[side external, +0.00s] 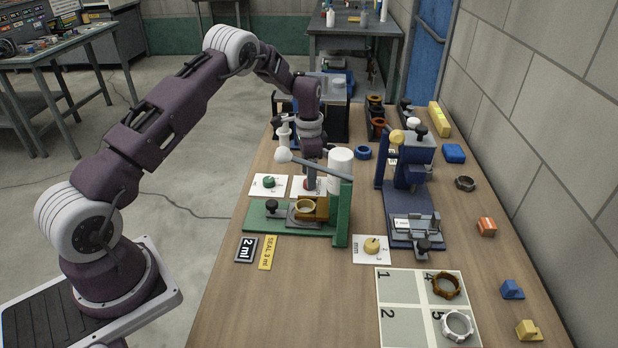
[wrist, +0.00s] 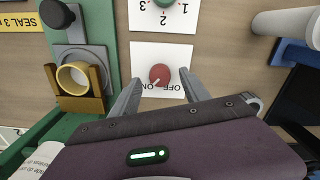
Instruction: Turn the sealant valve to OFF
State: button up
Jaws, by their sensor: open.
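The sealant valve appears to be the red round knob (wrist: 160,75) on a white card (wrist: 147,52) marked ON and OFF. In the wrist view its pale pointer mark seems to face the ON side. In the side view the red knob (side external: 309,184) is mostly hidden under my gripper. My gripper (wrist: 161,77) is open and points down, with one finger on each side of the knob. I cannot tell whether either finger touches it.
A green knob (side external: 269,182) on a numbered card is close by. The green press (side external: 343,222) with its ball-ended lever (side external: 283,156) stands in front of my gripper. A white cylinder (side external: 340,168) and a blue press (side external: 410,165) are to the right. A yellow knob (side external: 372,245) lies farther forward.

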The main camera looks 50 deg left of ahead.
jog(key=shift+f, duration=0.9)
jog(key=shift+c, duration=0.4)
grip_shut()
